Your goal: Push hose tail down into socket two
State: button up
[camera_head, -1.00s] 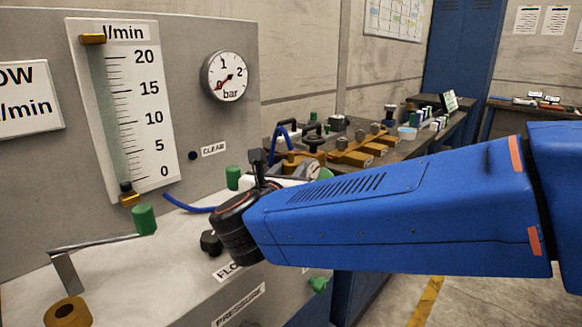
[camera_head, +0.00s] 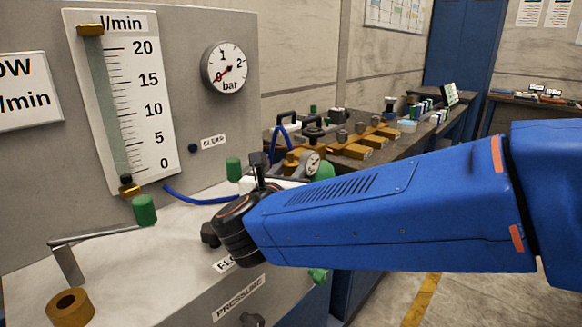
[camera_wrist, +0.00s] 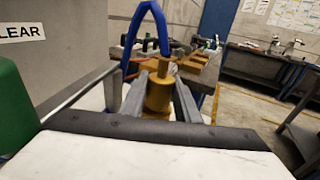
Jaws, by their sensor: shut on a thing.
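A brass, stepped cylinder (camera_wrist: 158,92), which looks like the hose tail, stands upright between the grey fingers of my gripper (camera_wrist: 160,84) in the wrist view. The fingers are shut on it, one on each side. Its lower end is partly hidden by the gripper body, so I cannot tell whether it touches a socket. In the head view my black wrist hides the fingers and the held piece. I cannot make out socket two in either view.
A grey panel carries a flow scale (camera_head: 125,95) and a dial gauge (camera_head: 225,67). Green knobs (camera_head: 144,211), a bent metal lever (camera_head: 95,238) and a brass ring (camera_head: 70,307) stand nearby. A blue hose (camera_head: 190,197) runs towards my wrist. Brass parts (camera_head: 352,145) crowd the bench behind.

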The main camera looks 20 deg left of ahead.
jog(key=shift+f, duration=0.2)
jog(key=o, duration=1.3)
jog(key=shift+s, duration=0.1)
jog(key=s, duration=1.1)
jog(key=s+d, duration=0.1)
jog(key=s, duration=0.5)
jog(key=shift+s+r, duration=0.1)
jog(key=shift+r, duration=0.3)
jog(key=shift+d, duration=0.1)
